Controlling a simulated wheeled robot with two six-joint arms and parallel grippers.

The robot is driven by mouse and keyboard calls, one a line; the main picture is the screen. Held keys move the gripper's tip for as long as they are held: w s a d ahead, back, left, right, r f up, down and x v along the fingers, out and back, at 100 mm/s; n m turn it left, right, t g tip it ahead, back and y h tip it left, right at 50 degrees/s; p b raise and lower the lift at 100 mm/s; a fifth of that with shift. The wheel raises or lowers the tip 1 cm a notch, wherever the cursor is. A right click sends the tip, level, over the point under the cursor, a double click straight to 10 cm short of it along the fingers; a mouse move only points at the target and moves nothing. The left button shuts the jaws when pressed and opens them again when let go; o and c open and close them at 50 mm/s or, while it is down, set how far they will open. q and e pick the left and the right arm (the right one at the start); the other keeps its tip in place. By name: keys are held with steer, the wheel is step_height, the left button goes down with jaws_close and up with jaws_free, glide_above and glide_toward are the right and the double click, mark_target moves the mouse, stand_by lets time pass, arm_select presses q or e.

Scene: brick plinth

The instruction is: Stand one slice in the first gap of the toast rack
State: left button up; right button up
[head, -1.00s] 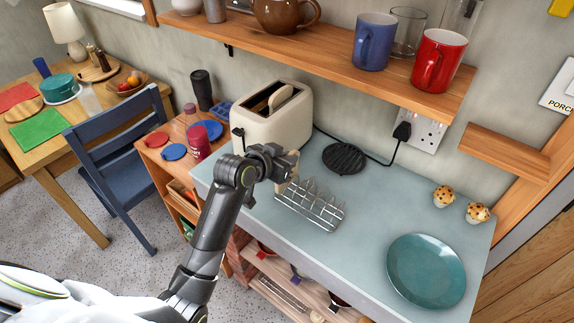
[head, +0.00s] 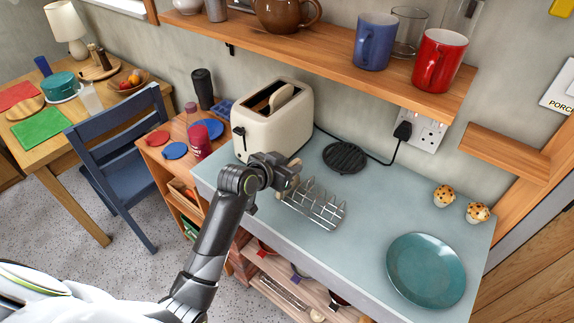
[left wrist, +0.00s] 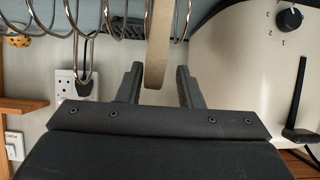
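The wire toast rack (head: 318,207) stands on the blue-grey counter in front of the toaster. Its wire loops (left wrist: 85,35) also show at the top of the left wrist view. My left gripper (head: 293,170) is at the rack's toaster-side end. In the left wrist view, a tan slice (left wrist: 158,45) hangs edge-on between the gripper's fingers (left wrist: 159,72), with a thin gap on each side. Wires show on both sides of the slice, at the rack's end gap. How deep it sits cannot be told. My right gripper is out of view.
The cream toaster (head: 272,130) stands close behind my left gripper, with a pale slice-like shape in its top. A black trivet (head: 345,157), two muffins (head: 478,212) and a teal plate (head: 427,270) are farther right. A shelf with mugs hangs above.

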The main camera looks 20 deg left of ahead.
arm_select(q)
steer(key=shift+r, duration=0.15)
steer(key=b+v, duration=0.1)
steer(key=v, duration=1.1)
